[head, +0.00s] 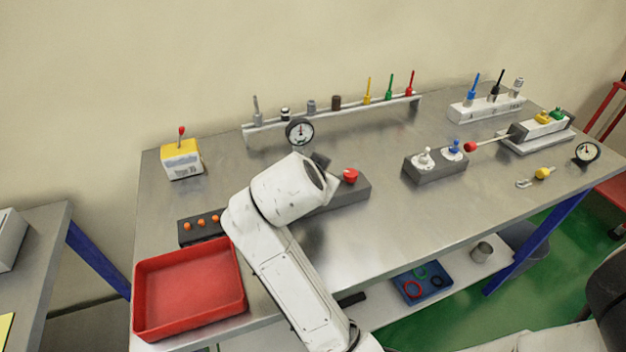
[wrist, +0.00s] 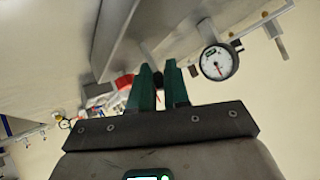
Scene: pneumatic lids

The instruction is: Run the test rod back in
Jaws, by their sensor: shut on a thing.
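The test rod (head: 489,141) sticks out to the left from a grey cylinder block (head: 525,131) at the right of the bench, with a red ball (head: 470,147) on its tip. A grey control block (head: 349,193) with a red button (head: 350,175) lies mid-bench. In the wrist view, the green fingers of my gripper (wrist: 158,72) are shut on a small dark knob (wrist: 158,80) by the block (wrist: 113,38), with the red button (wrist: 125,82) to its left. In the head view my arm hides the fingers and knob.
A gauge (head: 300,131) stands behind my gripper, also in the wrist view (wrist: 218,63). A rack (head: 350,117) of coloured parts runs along the back. A red tray (head: 190,290) is at front left. A grey block (head: 436,167) with white and blue fittings stands left of the rod.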

